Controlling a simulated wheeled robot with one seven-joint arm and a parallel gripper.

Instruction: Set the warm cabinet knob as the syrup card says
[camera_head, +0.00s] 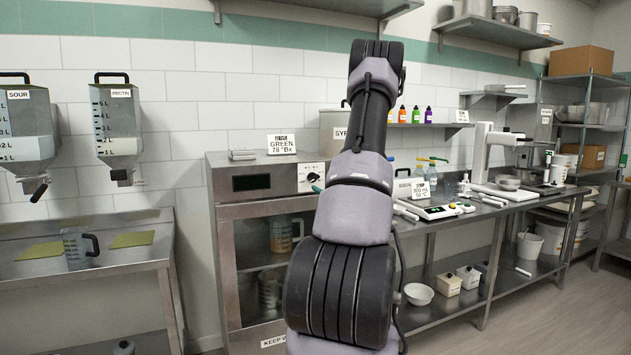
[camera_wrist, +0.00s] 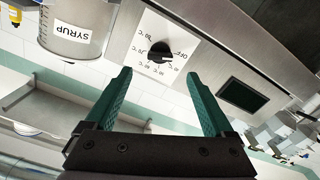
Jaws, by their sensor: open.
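The warm cabinet (camera_head: 262,215) stands in the middle of the head view, with a white dial plate (camera_head: 308,174) at its upper right. In the wrist view the black knob (camera_wrist: 160,53) sits on that plate among printed temperature marks and OFF; its exact setting is hard to read. My gripper (camera_wrist: 167,74) is open, its two teal fingers apart, pointing toward the knob and not touching it. My arm hides most of the gripper in the head view. A card (camera_head: 281,144) reading GREEN 78 °Bx stands on the cabinet. Another card (camera_head: 420,190) on the right bench seems to read 300 mL and a temperature.
A SYRUP container (camera_wrist: 84,30) is beside the dial in the wrist view. A display (camera_wrist: 243,95) is on the cabinet front. The cabinet holds jugs (camera_head: 281,236) behind its door. SOUR and PECTIN hoppers (camera_head: 117,125) hang left; a scale (camera_head: 438,211) stands on the right bench.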

